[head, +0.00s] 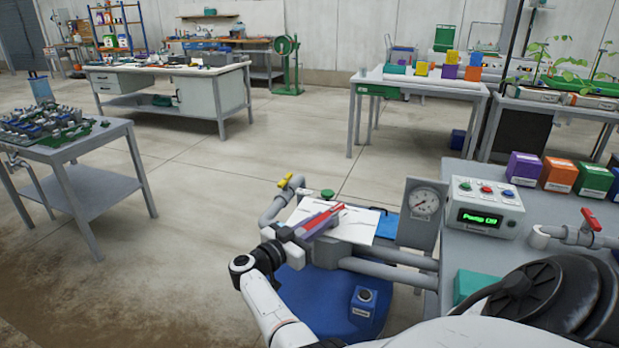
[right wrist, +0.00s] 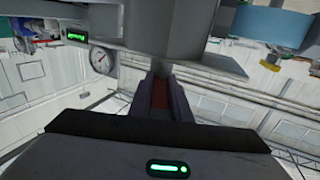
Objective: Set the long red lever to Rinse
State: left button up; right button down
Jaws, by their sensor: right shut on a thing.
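The long red lever (head: 325,217) lies over a white plate (head: 360,226) on the pipework above a blue tank (head: 318,298) in the head view. My right gripper (head: 318,223) is shut on the lever, with its purplish fingers along both sides of it. In the right wrist view a strip of the red lever (right wrist: 160,93) shows between the two fingers (right wrist: 162,84). The fingers hide much of the lever. I cannot read any position marks on the plate, so I cannot tell which setting the lever points at. My left gripper is not in view.
A yellow-handled valve (head: 287,181) is just behind on the left. A red-handled valve (head: 590,222) is at the right. Open floor (head: 190,230) lies to the left.

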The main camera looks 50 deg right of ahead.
jog(key=c, duration=1.6)
grip_release()
jog(key=shift+c, duration=0.2)
jog(key=w+a, duration=0.1)
jog(key=a, duration=0.9)
jog(key=shift+b, duration=0.35)
jog(key=shift+r, duration=0.1)
